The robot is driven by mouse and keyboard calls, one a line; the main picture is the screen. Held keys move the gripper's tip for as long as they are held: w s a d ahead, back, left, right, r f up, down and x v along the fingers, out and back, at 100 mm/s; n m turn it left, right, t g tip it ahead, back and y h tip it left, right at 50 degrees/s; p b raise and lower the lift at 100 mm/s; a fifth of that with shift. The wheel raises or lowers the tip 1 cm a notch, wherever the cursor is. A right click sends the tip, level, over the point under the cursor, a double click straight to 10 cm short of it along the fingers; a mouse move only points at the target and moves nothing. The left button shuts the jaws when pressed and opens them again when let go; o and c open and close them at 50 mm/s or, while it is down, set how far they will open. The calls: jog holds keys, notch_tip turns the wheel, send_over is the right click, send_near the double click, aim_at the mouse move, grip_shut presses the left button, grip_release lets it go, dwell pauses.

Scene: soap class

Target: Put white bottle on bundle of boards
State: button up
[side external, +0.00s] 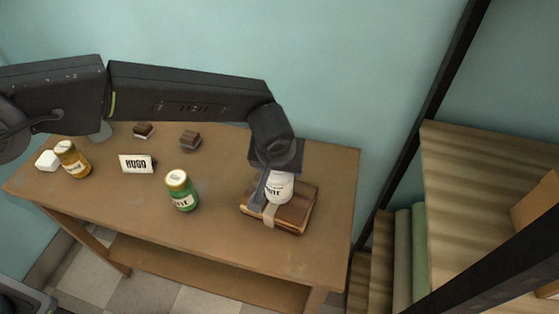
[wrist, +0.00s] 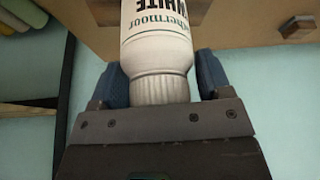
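The white bottle (side external: 280,188) is upright at the bundle of boards (side external: 297,214), on the right part of the table. I cannot tell whether its base touches the top board or hovers just above. A light strap runs around the boards. My gripper (side external: 269,190) comes down over the bottle from above, with one dark finger visible along its left side. In the wrist view the bottle (wrist: 157,45) sits between the two blue fingers of my gripper (wrist: 160,78), its ribbed cap towards my palm.
A green jar (side external: 181,191) stands left of the boards on the wooden table (side external: 225,229). A name card (side external: 136,164), a yellow jar (side external: 72,160), a white block (side external: 47,160) and two small dark blocks (side external: 190,140) are farther left. A shelf (side external: 480,190) is at right.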

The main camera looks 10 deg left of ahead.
jog(key=o, duration=0.3)
jog(key=v, duration=1.2)
jog(key=shift+r, duration=0.25)
